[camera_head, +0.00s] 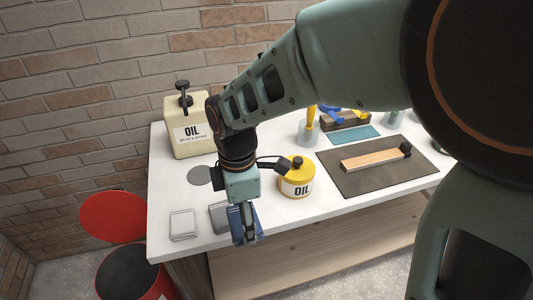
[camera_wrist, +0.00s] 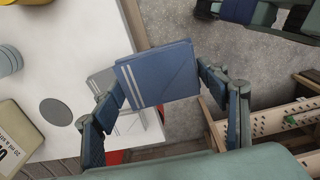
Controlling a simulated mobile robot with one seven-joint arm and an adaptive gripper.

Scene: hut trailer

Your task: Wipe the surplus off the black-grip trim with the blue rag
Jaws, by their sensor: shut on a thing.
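My gripper (camera_head: 243,232) is shut on the folded blue rag and holds it up near the front left edge of the white bench. The blue rag (camera_wrist: 158,76) lies flat between the fingertips in the wrist view, and pale stripes cross its left part. In the head view the rag (camera_head: 236,226) is partly hidden by my fingers. The trim (camera_head: 370,160) is a pale wooden strip with a black grip (camera_head: 405,148) at its right end. It lies on a dark mat (camera_head: 345,182), well to the right of my gripper. Any surplus on it is too small to tell.
A yellow oil can (camera_head: 296,186) stands between my gripper and the mat. A cream oil jug (camera_head: 190,130) stands at the back left.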

